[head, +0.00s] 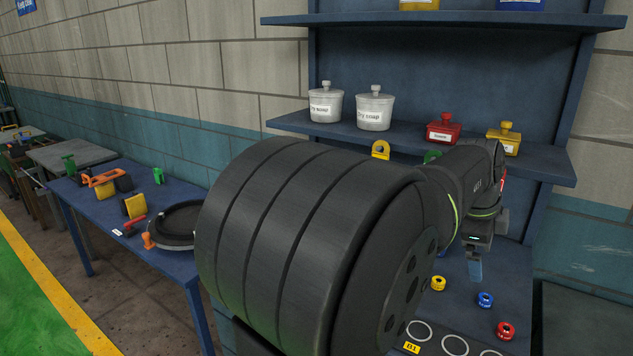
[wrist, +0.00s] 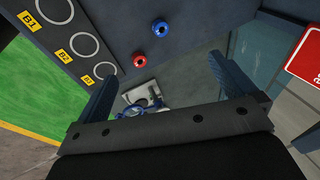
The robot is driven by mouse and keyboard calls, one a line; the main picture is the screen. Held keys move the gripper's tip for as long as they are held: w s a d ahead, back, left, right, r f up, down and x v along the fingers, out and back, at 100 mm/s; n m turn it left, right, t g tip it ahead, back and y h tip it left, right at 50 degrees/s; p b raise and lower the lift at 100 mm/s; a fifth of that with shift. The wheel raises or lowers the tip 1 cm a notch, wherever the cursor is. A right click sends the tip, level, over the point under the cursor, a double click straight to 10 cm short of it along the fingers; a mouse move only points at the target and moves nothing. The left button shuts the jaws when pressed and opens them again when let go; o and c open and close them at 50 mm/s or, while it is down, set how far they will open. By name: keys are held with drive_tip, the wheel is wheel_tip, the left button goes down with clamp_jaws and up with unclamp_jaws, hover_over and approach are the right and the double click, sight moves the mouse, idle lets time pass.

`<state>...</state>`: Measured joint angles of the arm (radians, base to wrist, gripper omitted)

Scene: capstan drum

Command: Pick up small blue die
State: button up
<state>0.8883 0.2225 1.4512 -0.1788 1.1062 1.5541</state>
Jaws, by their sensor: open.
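The small blue die (head: 485,299) is a short round piece with a hole in its top. It stands on the blue bench surface between a yellow die (head: 438,283) and a red die (head: 506,330). In the wrist view the blue die (wrist: 162,28) is near the top, ahead of and apart from the fingers. My gripper (head: 475,268) hangs above and behind the dies in the head view. In the wrist view its two blue fingers (wrist: 162,88) are spread wide with nothing held between them. The yellow die does not show in the wrist view.
White rings marked B1 (head: 419,332) lie at the bench front. A shelf (head: 400,140) with pots stands behind. Bench around the blue die is clear.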

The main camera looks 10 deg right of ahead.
drive_tip(key=shift+c, duration=0.2)
drive_tip(key=c, duration=0.9)
drive_tip(key=n, duration=1.3)
hover_over(485, 298)
drive_tip(key=a, duration=0.3)
drive_tip(key=f, duration=1.1)
drive_tip(key=shift+s+d+f, duration=0.1)
drive_tip(key=shift+s+f, duration=0.1)
drive_tip(key=shift+f, duration=0.05)
drive_tip(key=shift+d+x, duration=0.2)
drive_tip(key=shift+x, duration=2.45)
